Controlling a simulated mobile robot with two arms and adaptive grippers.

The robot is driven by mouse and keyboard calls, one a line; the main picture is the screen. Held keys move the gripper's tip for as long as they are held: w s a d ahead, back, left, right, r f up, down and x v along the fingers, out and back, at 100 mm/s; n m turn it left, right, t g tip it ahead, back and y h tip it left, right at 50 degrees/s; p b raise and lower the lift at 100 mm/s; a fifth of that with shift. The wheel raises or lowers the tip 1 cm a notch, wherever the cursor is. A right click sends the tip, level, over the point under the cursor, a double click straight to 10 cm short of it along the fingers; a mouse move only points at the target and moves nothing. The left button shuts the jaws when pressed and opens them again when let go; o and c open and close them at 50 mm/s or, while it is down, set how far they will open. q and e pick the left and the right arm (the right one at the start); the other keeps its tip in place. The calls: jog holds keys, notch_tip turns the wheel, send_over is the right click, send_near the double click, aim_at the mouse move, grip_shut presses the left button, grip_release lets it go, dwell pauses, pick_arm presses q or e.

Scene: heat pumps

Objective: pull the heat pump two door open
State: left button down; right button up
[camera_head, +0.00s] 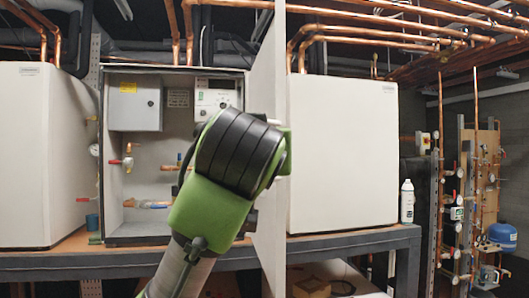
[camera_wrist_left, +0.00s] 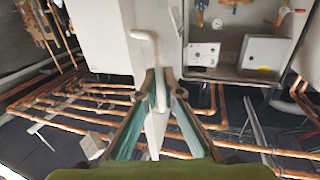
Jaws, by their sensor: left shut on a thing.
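The middle heat pump (camera_head: 150,190) has its door open, so its inside shows. The white door (camera_head: 268,75) stands nearly edge-on to the head camera, swung out on the right side of the casing. My left arm's green wrist covers part of the door and the opening in the head view. In the left wrist view, my left gripper (camera_wrist_left: 162,82) is shut on the white door handle (camera_wrist_left: 146,36), which passes between its fingers. The door also shows edge-on between the fingers (camera_wrist_left: 156,135). My right gripper is in neither view.
Closed white heat pumps stand at the left (camera_head: 25,150) and right (camera_head: 343,155) on a grey bench (camera_head: 345,243). Copper pipes (camera_head: 400,38) run overhead. A white bottle (camera_head: 407,201) stands beside the right unit. A pipe rack (camera_head: 465,200) is at the far right.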

pick_arm(q)
jog(key=shift+a+r, duration=0.15)
jog(key=c, duration=2.5)
grip_release()
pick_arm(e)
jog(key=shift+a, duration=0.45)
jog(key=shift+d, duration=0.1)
pick_arm(q)
jog(key=s, duration=0.4)
jog(key=s+a, duration=0.1)
jog(key=s, duration=0.7)
jog(key=shift+a, duration=0.2)
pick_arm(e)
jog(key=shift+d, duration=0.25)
